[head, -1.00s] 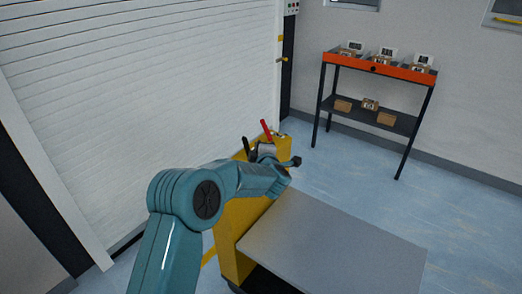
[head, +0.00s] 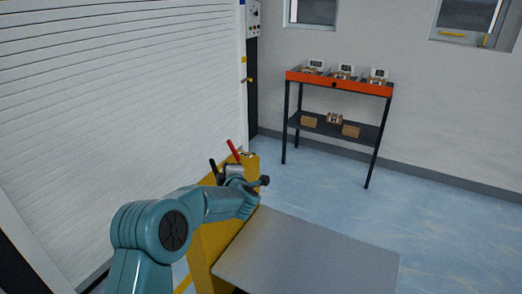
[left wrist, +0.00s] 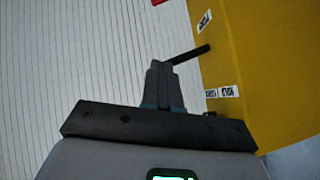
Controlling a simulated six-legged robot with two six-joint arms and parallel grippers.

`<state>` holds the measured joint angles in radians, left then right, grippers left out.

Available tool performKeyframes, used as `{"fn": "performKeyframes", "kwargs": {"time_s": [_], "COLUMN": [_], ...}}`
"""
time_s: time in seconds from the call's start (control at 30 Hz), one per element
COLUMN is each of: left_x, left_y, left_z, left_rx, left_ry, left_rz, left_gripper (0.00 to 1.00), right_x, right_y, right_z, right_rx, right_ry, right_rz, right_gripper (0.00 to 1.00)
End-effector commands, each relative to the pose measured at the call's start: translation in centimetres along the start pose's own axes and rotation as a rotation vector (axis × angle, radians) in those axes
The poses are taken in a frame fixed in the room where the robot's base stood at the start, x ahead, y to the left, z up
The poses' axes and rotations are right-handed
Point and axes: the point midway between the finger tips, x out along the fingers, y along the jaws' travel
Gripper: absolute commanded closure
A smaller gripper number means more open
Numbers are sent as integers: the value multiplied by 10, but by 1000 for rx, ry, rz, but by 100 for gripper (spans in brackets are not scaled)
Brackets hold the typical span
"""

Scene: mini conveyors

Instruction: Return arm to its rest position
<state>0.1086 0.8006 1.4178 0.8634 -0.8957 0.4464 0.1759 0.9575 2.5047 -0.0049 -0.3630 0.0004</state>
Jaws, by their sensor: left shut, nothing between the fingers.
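My teal left arm (head: 150,225) reaches in from the lower left in the head view, toward the top of a yellow cart (head: 205,250). My left gripper (left wrist: 158,68) is shut and empty in the left wrist view, its grey fingers together in front of a white slatted surface. The yellow cart (left wrist: 265,70) fills the right of that view. A black lever (left wrist: 188,54) on it lies close to the fingertips; I cannot tell whether they touch. In the head view the fingertips are hard to make out. My right gripper is not in view.
The cart has a red lever (head: 233,149) and a flat grey platform (head: 310,255). A white roller shutter (head: 120,110) stands close on the left. An orange-topped rack (head: 338,82) with boxes stands at the back wall. Blue floor (head: 440,235) is open to the right.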

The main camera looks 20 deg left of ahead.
Motion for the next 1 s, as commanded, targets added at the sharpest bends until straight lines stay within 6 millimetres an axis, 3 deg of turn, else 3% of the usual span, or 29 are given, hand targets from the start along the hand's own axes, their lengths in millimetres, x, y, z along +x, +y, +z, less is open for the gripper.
{"fn": "performKeyframes", "kwargs": {"time_s": [0.17,0.27,0.37,0.5,0.57,0.7,0.8,0.9,1.0], "left_x": [0,-8,-36,-102,-137,-232,-303,-362,-404], "left_y": [2,-36,-98,-193,-229,-300,-336,-357,-367], "left_z": [-3,5,26,55,61,61,50,34,20], "left_rx": [4,72,229,503,614,847,987,1095,1174], "left_ry": [4,-28,-152,-428,-558,-885,-1126,-1341,-1511], "left_rz": [-8,-75,-164,-294,-342,-440,-483,-498,-486], "left_gripper": [100,100,100,100,100,100,100,100,100], "right_x": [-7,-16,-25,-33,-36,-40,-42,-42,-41], "right_y": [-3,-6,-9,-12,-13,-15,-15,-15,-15], "right_z": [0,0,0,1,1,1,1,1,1], "right_rx": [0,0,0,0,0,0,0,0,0], "right_ry": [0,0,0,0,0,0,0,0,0], "right_rz": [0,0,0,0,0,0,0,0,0], "right_gripper": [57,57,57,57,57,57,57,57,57]}}
